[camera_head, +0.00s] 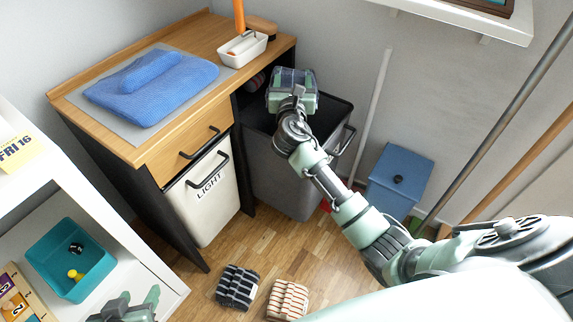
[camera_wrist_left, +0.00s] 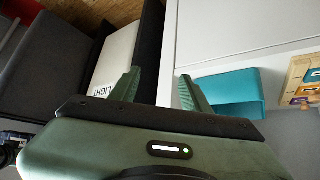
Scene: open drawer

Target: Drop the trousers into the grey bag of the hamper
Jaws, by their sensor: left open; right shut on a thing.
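The trousers, a folded dark plaid bundle (camera_head: 292,77), are in my right gripper (camera_head: 293,92), which is shut on them above the opening of the grey bag. The grey bag (camera_head: 285,182) of the hamper stands pulled out to the right of the cream bag marked LIGHT (camera_head: 205,195). My arm and the bundle hide part of its opening. In the left wrist view the grey bag (camera_wrist_left: 45,70) shows at the left and the LIGHT bag (camera_wrist_left: 115,55) beside it. My left gripper (camera_head: 135,304) is low at the bottom left, open and empty; its fingers (camera_wrist_left: 160,82) show apart.
A folded blue cloth (camera_head: 150,92) and a white caddy (camera_head: 242,50) are on the wooden top. A white shelf holds a teal bin (camera_head: 70,260). Folded dark (camera_head: 237,287) and striped (camera_head: 287,300) pieces lie on the floor. A blue box (camera_head: 398,178) and poles stand at right.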

